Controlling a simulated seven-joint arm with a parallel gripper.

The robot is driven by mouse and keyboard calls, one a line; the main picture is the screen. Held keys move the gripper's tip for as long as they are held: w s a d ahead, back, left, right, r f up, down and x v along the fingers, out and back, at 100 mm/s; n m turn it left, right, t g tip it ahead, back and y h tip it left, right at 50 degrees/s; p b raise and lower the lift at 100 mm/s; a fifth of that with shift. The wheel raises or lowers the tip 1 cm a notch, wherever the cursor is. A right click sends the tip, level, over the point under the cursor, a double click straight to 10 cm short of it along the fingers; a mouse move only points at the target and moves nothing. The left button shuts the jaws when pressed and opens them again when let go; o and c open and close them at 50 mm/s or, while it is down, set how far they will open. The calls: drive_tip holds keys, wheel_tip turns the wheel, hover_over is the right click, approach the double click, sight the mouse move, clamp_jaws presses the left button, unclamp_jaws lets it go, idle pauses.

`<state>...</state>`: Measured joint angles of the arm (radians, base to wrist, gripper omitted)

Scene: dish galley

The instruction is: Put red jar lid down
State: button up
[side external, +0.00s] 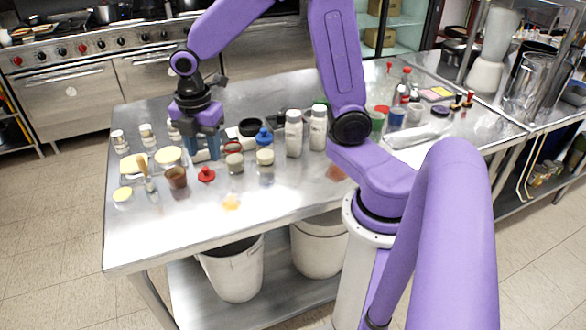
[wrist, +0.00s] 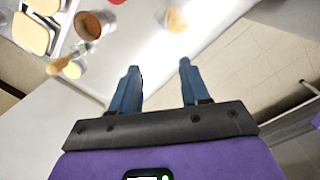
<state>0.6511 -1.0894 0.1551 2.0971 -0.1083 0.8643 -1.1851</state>
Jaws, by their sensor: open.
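A small red lid-like piece with a raised knob (side external: 206,175) lies on the steel table, right of a brown cup (side external: 177,177). A sliver of red (wrist: 117,1) shows at the top edge of the wrist view, beside the brown cup (wrist: 92,25). Another red lid or ring (side external: 232,146) sits farther back among the jars. I cannot tell which red piece is the jar lid. My gripper (side external: 203,153) points down over the left part of the table, behind the cup. In the wrist view its blue fingers (wrist: 160,85) are apart with nothing between them.
Jars with pale contents (side external: 265,162) and white bottles (side external: 293,133) stand right of my gripper. A brush (side external: 146,172) and pale-topped containers (side external: 168,156) are at its left. An orange-yellow piece (side external: 231,202) lies near the front.

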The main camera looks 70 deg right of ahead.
drive_tip(key=s+a+r+m+y, duration=0.1)
drive_tip(key=s+m, duration=0.5)
drive_tip(key=s, duration=1.6)
drive_tip(key=shift+s+a+r+m, duration=0.2)
drive_tip(key=shift+a+m, duration=0.2)
drive_tip(key=shift+a, duration=0.15)
